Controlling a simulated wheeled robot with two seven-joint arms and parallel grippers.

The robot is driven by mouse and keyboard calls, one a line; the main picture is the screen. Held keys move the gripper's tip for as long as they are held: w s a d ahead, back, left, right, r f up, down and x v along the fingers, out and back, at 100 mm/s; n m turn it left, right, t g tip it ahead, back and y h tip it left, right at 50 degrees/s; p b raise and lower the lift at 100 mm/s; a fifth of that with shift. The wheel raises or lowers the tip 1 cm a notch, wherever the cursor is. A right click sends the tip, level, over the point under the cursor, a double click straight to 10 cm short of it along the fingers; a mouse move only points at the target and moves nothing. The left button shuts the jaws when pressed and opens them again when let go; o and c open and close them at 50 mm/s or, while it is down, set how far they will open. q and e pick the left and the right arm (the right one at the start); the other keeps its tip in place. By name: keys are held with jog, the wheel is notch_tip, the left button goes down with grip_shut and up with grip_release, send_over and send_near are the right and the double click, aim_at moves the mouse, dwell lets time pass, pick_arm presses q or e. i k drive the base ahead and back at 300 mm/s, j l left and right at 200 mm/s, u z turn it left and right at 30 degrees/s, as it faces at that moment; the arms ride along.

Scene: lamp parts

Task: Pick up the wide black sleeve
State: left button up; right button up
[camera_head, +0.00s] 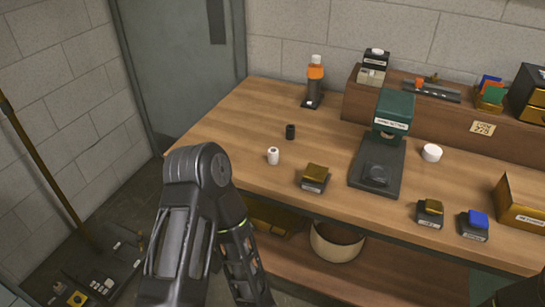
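A small black sleeve (290,131) stands upright on the wooden table, left of the table's middle. A white sleeve-like cylinder (273,155) stands in front of it and a little to its left, with a dark hole in its top. My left arm rises at the lower left, with its dark elbow in front of the table's left front edge. Neither gripper can be made out in this view. Nothing is seen touching the black sleeve.
A green press (393,112) stands right of the sleeves, with a white round part (432,152) beside it. A gold-topped block (314,177) sits near the front edge. An orange-and-white bottle (314,82) stands behind. The wood around the black sleeve is clear.

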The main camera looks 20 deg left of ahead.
aim_at(291, 128)
jog(key=i+j+z, duration=0.2)
jog(key=j, duration=0.15)
jog(key=i+j+z, duration=0.15)
jog(key=j, duration=0.25)
jog(key=i+j+z, duration=0.2)
jog(key=j, duration=0.2)
